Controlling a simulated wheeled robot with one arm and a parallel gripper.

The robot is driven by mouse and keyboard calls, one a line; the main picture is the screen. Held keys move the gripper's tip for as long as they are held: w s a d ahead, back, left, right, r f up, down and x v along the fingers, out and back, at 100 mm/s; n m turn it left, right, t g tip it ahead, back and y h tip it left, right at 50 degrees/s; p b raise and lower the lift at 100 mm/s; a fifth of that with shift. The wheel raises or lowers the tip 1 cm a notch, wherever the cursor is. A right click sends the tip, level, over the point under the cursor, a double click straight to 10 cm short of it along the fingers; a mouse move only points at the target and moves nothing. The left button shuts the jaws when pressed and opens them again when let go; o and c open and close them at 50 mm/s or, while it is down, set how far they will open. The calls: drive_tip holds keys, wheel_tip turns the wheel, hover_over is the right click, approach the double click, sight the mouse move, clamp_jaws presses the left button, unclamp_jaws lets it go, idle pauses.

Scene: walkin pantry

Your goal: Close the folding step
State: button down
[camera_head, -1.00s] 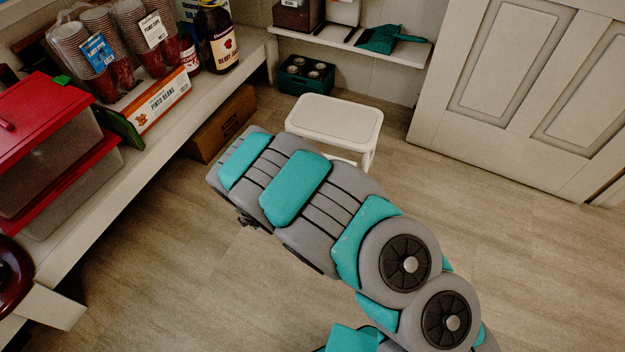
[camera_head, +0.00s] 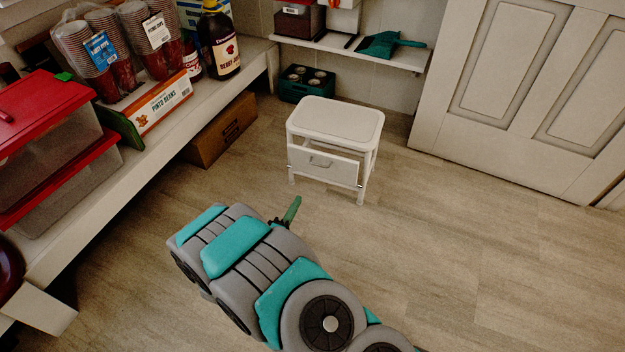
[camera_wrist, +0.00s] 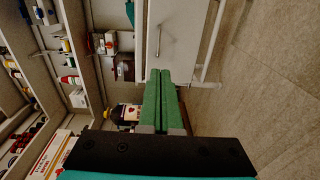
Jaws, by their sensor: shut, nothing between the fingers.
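The folding step (camera_head: 335,124) is a white stool with a flat top on legs, standing on the floor in the middle of the head view. Its front panel (camera_head: 322,165) with a small handle faces my arm and looks tilted slightly outward at the bottom. In the wrist view, the step's panel (camera_wrist: 178,38) is seen sideways, with its handle (camera_wrist: 158,40) just beyond my fingers. My gripper (camera_wrist: 166,76) has green fingers, shut together with nothing between them. In the head view, its green fingertip (camera_head: 294,208) is in front of the step, apart from it.
A shelf (camera_head: 165,120) with cups, bottles and red-lidded bins runs along the left. A cardboard box (camera_head: 222,128) sits on the floor under it. A green crate (camera_head: 306,84) is behind the step, and a panelled door (camera_head: 530,95) at right. Floor is clear in front and to the right.

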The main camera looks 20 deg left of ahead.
drive_tip(key=b, duration=0.1)
approach(322, 158)
drive_tip(key=w+f, duration=0.1)
drive_tip(key=w, duration=0.3)
drive_tip(key=shift+f, duration=0.2)
drive_tip(key=shift+r, duration=0.1)
drive_tip(key=w+r+g+p, duration=0.1)
drive_tip(key=p, duration=0.2)
drive_tip(key=shift+w+d+r, duration=0.1)
drive_tip(key=shift+w+r, duration=0.1)
drive_tip(key=shift+r, duration=0.05)
drive_tip(key=shift+w+r+g+p, duration=0.25)
drive_tip(key=shift+w+g+p, duration=0.25)
drive_tip(key=shift+p, duration=0.4)
drive_tip(key=shift+w+f, duration=0.1)
drive_tip(key=shift+f, duration=0.15)
